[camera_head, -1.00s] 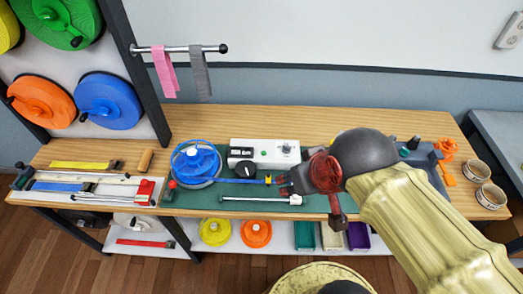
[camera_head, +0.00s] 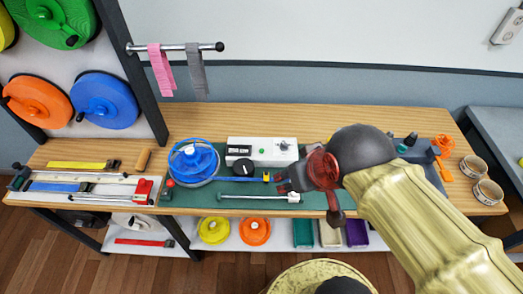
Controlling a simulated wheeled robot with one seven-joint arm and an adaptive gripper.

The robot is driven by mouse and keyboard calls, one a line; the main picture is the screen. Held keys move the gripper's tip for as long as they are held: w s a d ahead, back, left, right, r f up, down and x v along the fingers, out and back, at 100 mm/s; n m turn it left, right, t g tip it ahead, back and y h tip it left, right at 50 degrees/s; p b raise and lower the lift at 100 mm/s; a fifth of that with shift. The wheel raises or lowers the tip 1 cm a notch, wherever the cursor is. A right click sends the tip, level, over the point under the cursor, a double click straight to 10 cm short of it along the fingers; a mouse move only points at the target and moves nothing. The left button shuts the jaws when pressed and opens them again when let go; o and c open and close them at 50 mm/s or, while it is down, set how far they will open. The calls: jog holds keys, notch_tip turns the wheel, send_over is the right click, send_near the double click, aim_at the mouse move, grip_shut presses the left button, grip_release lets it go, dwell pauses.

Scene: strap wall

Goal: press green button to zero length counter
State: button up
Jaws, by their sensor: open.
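A white counter box (camera_head: 265,158) stands on the green mat at the middle of the bench. It has a dark display at its left, a black knob (camera_head: 243,166) at its lower left and a silver knob at its upper right. A small green button (camera_head: 262,151) sits on its top face, uncovered. My arm hides part of the bench to the right.
A blue strap reel (camera_head: 194,162) stands left of the box. A blue strap (camera_head: 240,179) and a metal rod (camera_head: 258,196) lie on the green mat (camera_head: 200,203). A tray of tools (camera_head: 85,185) is at the left. Two strap rolls (camera_head: 487,192) are at the right.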

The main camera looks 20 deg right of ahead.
jog(key=shift+c, duration=1.2)
jog(key=c, duration=0.8)
grip_shut()
